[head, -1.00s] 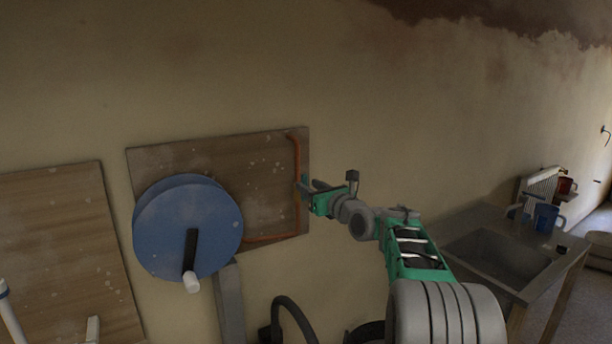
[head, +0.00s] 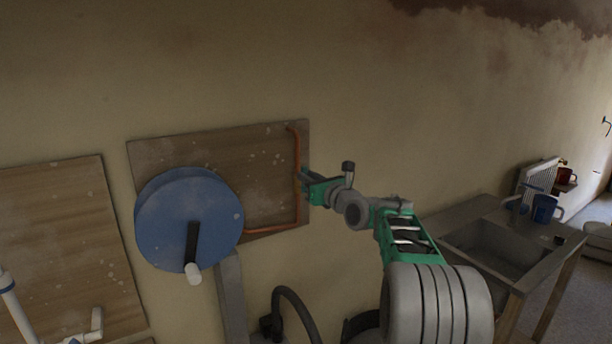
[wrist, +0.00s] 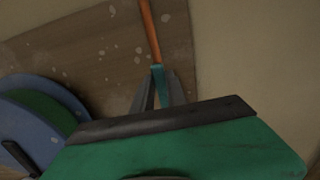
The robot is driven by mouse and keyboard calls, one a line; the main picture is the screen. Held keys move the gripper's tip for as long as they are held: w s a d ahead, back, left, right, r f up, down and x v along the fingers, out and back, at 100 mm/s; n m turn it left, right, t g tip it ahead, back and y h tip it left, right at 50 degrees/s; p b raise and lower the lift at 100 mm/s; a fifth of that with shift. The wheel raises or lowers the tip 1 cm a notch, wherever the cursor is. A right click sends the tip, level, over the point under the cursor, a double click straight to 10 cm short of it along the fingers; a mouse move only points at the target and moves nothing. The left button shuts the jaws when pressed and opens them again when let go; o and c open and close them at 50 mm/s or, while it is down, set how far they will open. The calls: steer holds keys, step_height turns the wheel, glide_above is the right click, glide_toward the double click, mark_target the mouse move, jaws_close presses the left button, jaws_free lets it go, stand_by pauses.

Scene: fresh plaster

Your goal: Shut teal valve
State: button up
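The teal valve (wrist: 158,82) is on the orange pipe, and its lever shows as a narrow teal strip in the wrist view. The lever lies roughly in line with the pipe there. My gripper (wrist: 160,78) has one dark finger on each side of the lever, close against it, and looks shut on it. In the head view my gripper (head: 303,184) is at the right edge of the wooden board, in front of the pipe, and hides most of the valve.
The orange pipe (head: 297,155) runs along the wooden board (head: 215,148). A blue reel (head: 170,225) with a crank stands left of my gripper. A sink bench (head: 480,212) with a blue mug (head: 544,208) is at the right. The wall above is bare.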

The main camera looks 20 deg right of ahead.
steer(key=o, duration=0.4)
steer(key=s, duration=0.4)
steer(key=s+d+b, duration=0.1)
steer(key=s, duration=0.3)
steer(key=s+d+b, duration=0.1)
steer(key=s, duration=0.2)
steer(key=shift+s+d, duration=0.15)
steer(key=shift+s, duration=0.25)
